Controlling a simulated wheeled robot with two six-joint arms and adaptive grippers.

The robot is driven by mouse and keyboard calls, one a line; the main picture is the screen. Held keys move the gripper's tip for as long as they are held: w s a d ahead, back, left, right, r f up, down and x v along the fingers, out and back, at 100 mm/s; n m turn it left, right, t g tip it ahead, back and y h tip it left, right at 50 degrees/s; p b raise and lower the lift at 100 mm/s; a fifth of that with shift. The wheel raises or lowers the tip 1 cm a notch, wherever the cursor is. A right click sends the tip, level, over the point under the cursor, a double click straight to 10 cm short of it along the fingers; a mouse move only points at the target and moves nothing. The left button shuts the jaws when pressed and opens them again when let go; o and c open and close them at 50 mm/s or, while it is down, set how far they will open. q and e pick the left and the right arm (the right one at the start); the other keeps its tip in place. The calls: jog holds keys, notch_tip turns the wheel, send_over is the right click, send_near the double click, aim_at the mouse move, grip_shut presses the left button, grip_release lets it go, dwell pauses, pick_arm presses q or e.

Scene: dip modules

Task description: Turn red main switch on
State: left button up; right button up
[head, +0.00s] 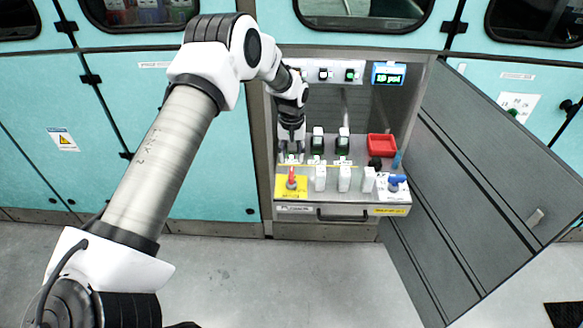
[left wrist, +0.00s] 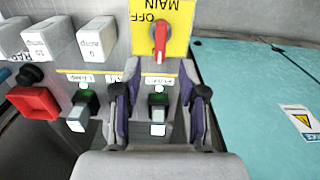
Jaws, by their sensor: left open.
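The red main switch (head: 292,178) is a rotary handle on a yellow plate (head: 281,193) at the front left of the panel's shelf. In the left wrist view the red main switch (left wrist: 160,40) shows upright on the yellow plate (left wrist: 143,38), with upside-down "MAIN" and "OFF" lettering. My left gripper (head: 291,158) is open and empty just behind the switch, apart from it. In the left wrist view my left gripper (left wrist: 160,70) has its fingers spread, with a green-lit module (left wrist: 158,105) seen between them. My right gripper is not in view.
White breakers (head: 344,179) stand in a row right of the switch. A blue switch (head: 397,183) sits at the right front, and a red tray (head: 382,145) lies behind. A grey door (head: 480,190) hangs open on the right. The floor in front is clear.

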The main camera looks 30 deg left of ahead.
aim_at(291, 172)
pick_arm(q)
notch_tip(291, 172, up, 5)
jog(key=shift+f, duration=0.15)
dwell(0.3)
